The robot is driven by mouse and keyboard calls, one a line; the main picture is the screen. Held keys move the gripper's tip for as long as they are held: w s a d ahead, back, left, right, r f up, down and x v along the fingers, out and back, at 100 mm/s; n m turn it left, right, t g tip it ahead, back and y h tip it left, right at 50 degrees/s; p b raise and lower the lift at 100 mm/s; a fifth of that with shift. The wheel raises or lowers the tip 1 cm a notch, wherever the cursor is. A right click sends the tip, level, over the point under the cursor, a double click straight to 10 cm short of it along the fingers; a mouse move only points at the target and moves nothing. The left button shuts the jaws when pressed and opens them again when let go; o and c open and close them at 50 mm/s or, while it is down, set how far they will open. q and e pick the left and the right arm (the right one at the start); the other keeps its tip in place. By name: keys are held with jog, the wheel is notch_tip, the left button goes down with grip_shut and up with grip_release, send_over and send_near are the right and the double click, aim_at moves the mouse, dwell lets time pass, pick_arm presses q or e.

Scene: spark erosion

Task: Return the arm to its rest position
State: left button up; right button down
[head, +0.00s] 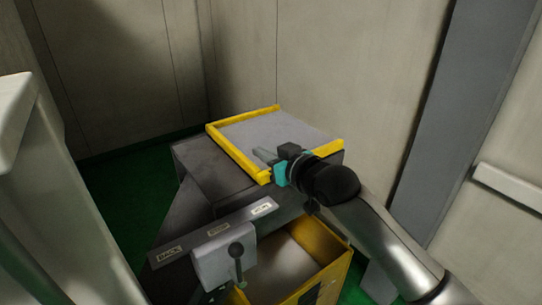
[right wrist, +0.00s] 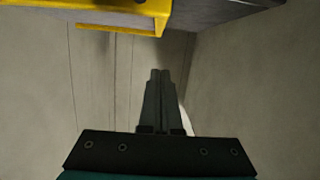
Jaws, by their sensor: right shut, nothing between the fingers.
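My right arm (head: 385,240) comes in from the lower right of the head view, with a silver link and a black wrist. My right gripper (head: 262,156) is over the near right part of a grey top with a yellow rim. In the right wrist view its two fingers (right wrist: 160,75) lie side by side, shut and empty. The yellow rim (right wrist: 105,8) shows at the top of that view, apart from the fingertips in the picture. My left gripper is not in view.
A dark machine body (head: 205,175) carries the grey top (head: 270,130). In front are a labelled bar (head: 190,243), a grey box with a black lever (head: 237,258) and a yellow open bin (head: 325,275). Walls (head: 345,60) stand behind; green floor (head: 120,190) is at left.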

jog(key=s+d+f+m+g+h, duration=0.25)
jog(key=s+d+f, duration=0.35)
jog(key=s, duration=0.6)
jog(key=s+d+f+m+g+h, duration=0.1)
jog(key=s+d+f+g+h, duration=0.3)
jog(key=s+f, duration=0.6)
jog(key=s+d+f+m+g+h, duration=0.25)
jog(key=s+d+f, duration=0.35)
jog(key=s, duration=0.7)
notch_tip(320, 180, down, 32)
jog(key=s+n+g+y+b, duration=0.1)
jog(key=s+g+b, duration=0.15)
jog(key=b, duration=0.65)
jog(key=s+d+f+b, duration=0.1)
jog(key=s+f+b, duration=0.2)
jog(key=s+f, duration=0.4)
jog(key=s+d+f+b, duration=0.1)
jog(key=s+f+b, duration=0.3)
jog(key=s+f, duration=0.4)
notch_tip(320, 180, down, 6)
jog(key=shift+d+r+b, duration=0.2)
jog(key=shift+d+b, duration=0.1)
jog(key=shift+d, duration=0.1)
